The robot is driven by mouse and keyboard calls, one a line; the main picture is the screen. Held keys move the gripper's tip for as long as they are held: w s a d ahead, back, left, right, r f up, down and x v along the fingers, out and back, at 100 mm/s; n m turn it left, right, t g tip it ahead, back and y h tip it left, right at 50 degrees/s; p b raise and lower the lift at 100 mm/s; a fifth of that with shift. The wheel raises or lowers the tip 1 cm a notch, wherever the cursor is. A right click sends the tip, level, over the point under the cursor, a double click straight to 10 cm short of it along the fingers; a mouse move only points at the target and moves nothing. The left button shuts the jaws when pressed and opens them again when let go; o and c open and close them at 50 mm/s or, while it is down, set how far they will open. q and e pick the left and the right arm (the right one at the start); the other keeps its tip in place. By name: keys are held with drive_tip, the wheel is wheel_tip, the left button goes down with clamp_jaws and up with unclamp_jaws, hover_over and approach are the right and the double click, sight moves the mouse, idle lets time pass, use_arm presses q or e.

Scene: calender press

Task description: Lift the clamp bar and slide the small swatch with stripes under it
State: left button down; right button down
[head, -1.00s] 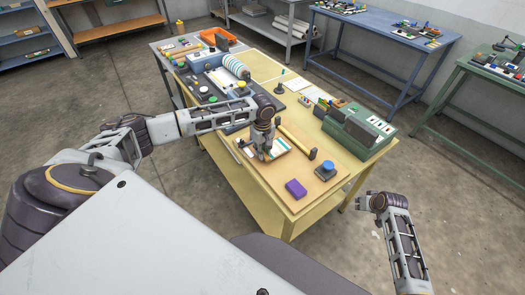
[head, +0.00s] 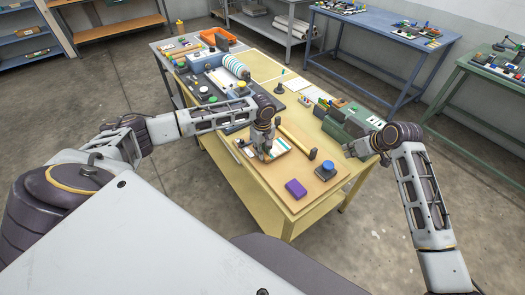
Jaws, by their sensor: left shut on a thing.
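My left gripper (head: 265,156) points down at a group of small flat swatches (head: 279,147) on the near part of the yellow table. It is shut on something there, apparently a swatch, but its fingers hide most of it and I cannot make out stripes. The press (head: 213,80) stands further back on the table, with a blue-and-white striped roll (head: 236,67) and a dark bed with knobs.
A green box (head: 344,122) stands at the right, near my right gripper. An orange bin (head: 217,39) is at the back. The yellow table's (head: 254,196) front left edge is bare.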

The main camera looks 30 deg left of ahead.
sight(329, 165)
drive_tip(key=s+a, duration=0.1)
drive_tip(key=s+a+r+n, duration=0.1)
drive_tip(key=a, duration=0.1)
drive_tip(key=s+a+r+n+g+y, duration=0.1)
drive_tip(key=shift+a+r, duration=0.15)
drive_tip(key=shift+r, duration=0.1)
drive_tip(key=shift+f, duration=0.2)
drive_tip(key=shift+f, duration=3.1)
drive_tip(key=shift+f, duration=0.45)
drive_tip(key=shift+s+f, duration=0.15)
drive_tip(key=shift+f, duration=1.1)
use_arm(q)
drive_tip(key=shift+w+d+f, duration=0.15)
drive_tip(key=shift+w+f, duration=0.05)
drive_tip(key=shift+w, duration=0.2)
drive_tip(key=shift+w+d+f, duration=0.15)
drive_tip(key=shift+w+f, duration=0.05)
drive_tip(key=shift+w, duration=0.05)
use_arm(e)
drive_tip(key=shift+f, duration=0.1)
idle(0.4)
use_arm(q)
drive_tip(key=shift+w+d+f, duration=0.15)
drive_tip(key=shift+w, duration=0.2)
